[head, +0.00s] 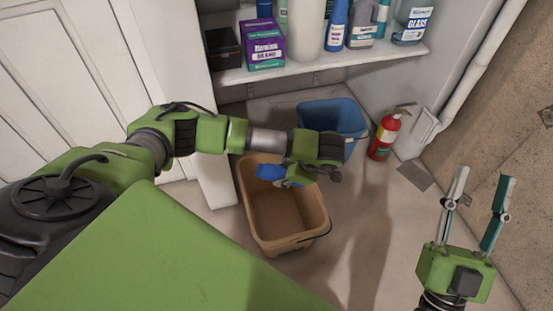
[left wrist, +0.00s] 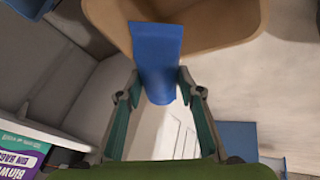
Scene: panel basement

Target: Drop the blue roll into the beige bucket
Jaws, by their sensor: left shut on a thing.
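The blue roll (head: 270,172) is held by my left gripper (head: 288,174) above the beige bucket (head: 243,210). In the left wrist view the blue roll (left wrist: 156,60) sits between the two fingers of my left gripper (left wrist: 158,88), and the bucket (left wrist: 225,22) shows behind it. The bucket stands on the floor and its visible inside looks empty; my left arm hides part of its far rim. My right gripper (head: 478,195) is open and empty, fingers up, at the right.
A blue bucket (head: 335,116) stands behind the beige one. A red fire extinguisher (head: 384,136) stands by the right wall. A shelf (head: 330,62) at the back holds bottles and boxes. The floor (head: 375,220) right of the beige bucket is clear.

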